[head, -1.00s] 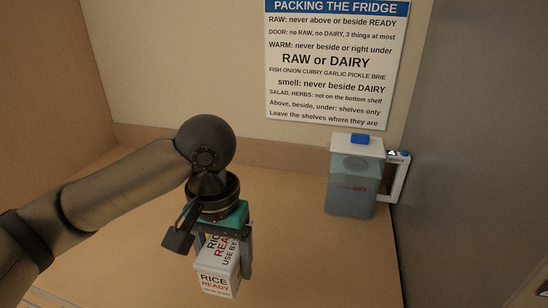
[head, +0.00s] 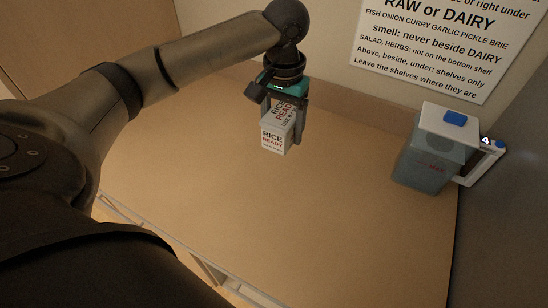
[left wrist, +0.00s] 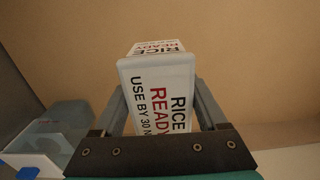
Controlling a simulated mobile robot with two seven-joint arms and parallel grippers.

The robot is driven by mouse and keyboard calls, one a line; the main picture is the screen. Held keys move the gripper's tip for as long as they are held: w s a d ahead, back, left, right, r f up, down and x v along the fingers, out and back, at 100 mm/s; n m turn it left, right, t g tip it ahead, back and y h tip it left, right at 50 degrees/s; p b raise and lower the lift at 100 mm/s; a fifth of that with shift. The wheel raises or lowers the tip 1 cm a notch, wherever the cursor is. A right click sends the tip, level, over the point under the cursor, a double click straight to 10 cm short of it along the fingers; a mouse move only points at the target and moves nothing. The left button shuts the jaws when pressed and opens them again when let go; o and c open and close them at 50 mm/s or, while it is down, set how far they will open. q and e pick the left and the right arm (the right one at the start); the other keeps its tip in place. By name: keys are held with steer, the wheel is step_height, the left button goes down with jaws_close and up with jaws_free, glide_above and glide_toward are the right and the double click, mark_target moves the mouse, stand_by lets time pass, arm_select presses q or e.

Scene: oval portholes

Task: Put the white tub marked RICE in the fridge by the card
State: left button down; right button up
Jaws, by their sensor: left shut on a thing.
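The white tub marked RICE READY (head: 273,138) is in my left gripper (head: 283,122), above the wooden counter. Its lid also shows a USE BY line. In the left wrist view the tub (left wrist: 160,95) sits between the two grey fingers of the gripper (left wrist: 163,110), which are shut on it. The card (head: 430,40) hangs on the back wall, its upper part cut off; it reads RAW or DAIRY and smell: never beside DAIRY. No fridge can be made out. My right gripper is not in view.
A clear water jug (head: 430,160) with a white lid, blue button and white handle stands at the counter's right end, beside a grey panel (head: 515,190). The wooden counter (head: 330,220) is otherwise bare. Drawer or door fronts (head: 215,275) show below its front edge.

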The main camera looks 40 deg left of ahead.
arm_select(q)
steer(key=b, duration=0.2)
glide_above(280, 185)
step_height(280, 185, down, 12)
steer(key=shift+f, duration=0.25)
step_height(280, 185, down, 4)
steer(key=shift+r, duration=0.1)
steer(key=shift+f, duration=0.25)
steer(key=shift+f, duration=0.15)
jaws_free()
